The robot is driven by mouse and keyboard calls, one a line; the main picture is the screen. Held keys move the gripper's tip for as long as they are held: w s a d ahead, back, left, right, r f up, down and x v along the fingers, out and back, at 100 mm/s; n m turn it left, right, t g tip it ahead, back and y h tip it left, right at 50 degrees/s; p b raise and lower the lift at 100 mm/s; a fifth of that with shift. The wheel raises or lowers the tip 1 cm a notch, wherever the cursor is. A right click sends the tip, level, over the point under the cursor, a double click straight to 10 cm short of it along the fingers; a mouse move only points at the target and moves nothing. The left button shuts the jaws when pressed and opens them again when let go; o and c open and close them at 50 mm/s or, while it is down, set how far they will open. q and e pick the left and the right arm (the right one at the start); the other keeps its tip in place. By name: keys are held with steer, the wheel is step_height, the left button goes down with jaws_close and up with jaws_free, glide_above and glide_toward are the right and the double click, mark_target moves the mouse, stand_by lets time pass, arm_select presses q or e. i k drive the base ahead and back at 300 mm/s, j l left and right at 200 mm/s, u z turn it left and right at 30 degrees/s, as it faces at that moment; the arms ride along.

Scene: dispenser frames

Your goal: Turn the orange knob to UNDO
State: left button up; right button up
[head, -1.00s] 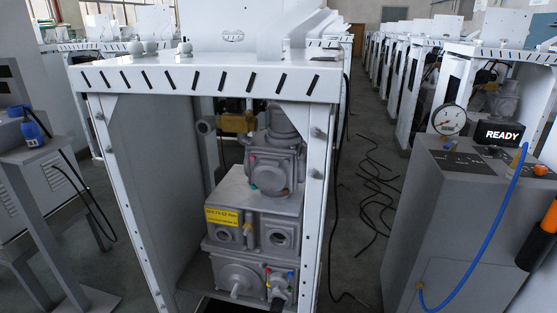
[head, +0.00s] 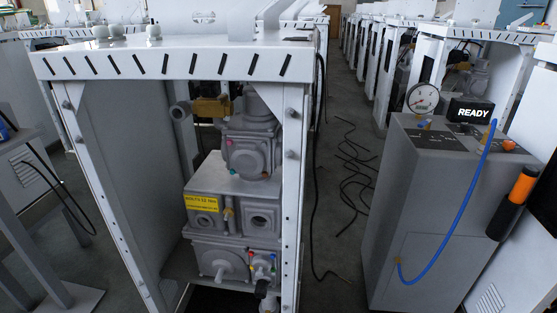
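A small orange knob (head: 508,145) sits on the top right of a grey box-shaped cabinet (head: 428,215) at the right of the head view. It is small in the picture, and I cannot read an UNDO mark or tell which way it points. A black display (head: 471,111) reading READY and a round pressure gauge (head: 423,98) stand on the same cabinet. A blue hose (head: 462,215) runs from its top down to its front. Neither of my grippers is in view.
A white frame (head: 180,60) holding grey valve machinery (head: 228,205) stands at the centre left. A black tool with an orange end (head: 522,186) is at the right of the cabinet. Black cables (head: 355,165) lie on the floor between frame and cabinet.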

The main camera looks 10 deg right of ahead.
mark_target(507, 145)
steer(key=z, duration=1.3)
